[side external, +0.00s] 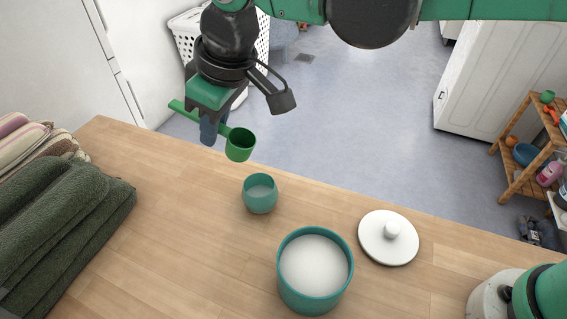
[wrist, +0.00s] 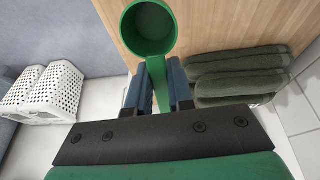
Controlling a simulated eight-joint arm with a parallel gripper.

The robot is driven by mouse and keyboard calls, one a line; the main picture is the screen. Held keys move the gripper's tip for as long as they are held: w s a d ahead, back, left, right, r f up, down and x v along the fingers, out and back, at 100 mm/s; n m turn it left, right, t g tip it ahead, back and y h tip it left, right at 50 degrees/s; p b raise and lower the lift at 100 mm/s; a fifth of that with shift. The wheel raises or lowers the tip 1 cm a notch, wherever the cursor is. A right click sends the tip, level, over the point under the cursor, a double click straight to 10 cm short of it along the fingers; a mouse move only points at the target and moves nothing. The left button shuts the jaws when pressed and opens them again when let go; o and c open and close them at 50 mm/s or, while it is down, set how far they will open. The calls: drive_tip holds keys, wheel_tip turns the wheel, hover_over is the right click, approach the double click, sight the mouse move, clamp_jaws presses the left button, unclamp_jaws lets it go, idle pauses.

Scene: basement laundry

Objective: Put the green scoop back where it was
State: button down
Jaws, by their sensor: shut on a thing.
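The green scoop (side external: 240,145) is held in the air by its handle, past the far edge of the wooden counter. My gripper (side external: 212,128) is shut on the handle, with the cup pointing right in the side view. In the wrist view my gripper (wrist: 160,88) has its blue fingers either side of the handle, and the scoop's round cup (wrist: 149,28) looks empty. A small teal cup (side external: 260,194) stands on the counter below and right of the scoop, with something pale inside. A larger teal canister (side external: 314,271) stands open, holding white powder.
A white round lid (side external: 388,237) with a knob lies on the counter (side external: 190,220) right of the canister. Dark green folded towels (side external: 62,225) and striped cloths (side external: 35,140) are stacked at the left. The counter between towels and small cup is clear.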

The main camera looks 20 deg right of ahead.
sight(211, 264)
drive_tip(key=s+a+r+g+h, duration=0.2)
drive_tip(key=s+a+r+h, duration=0.15)
drive_tip(key=s+a, duration=0.35)
drive_tip(key=f, duration=1.2)
drive_tip(key=d+f, duration=0.1)
drive_tip(key=f, duration=0.6)
drive_tip(key=shift+s, duration=0.3)
drive_tip(key=shift+f, duration=0.1)
drive_tip(key=c, duration=0.8)
unclamp_jaws()
drive_tip(key=shift+f, duration=0.1)
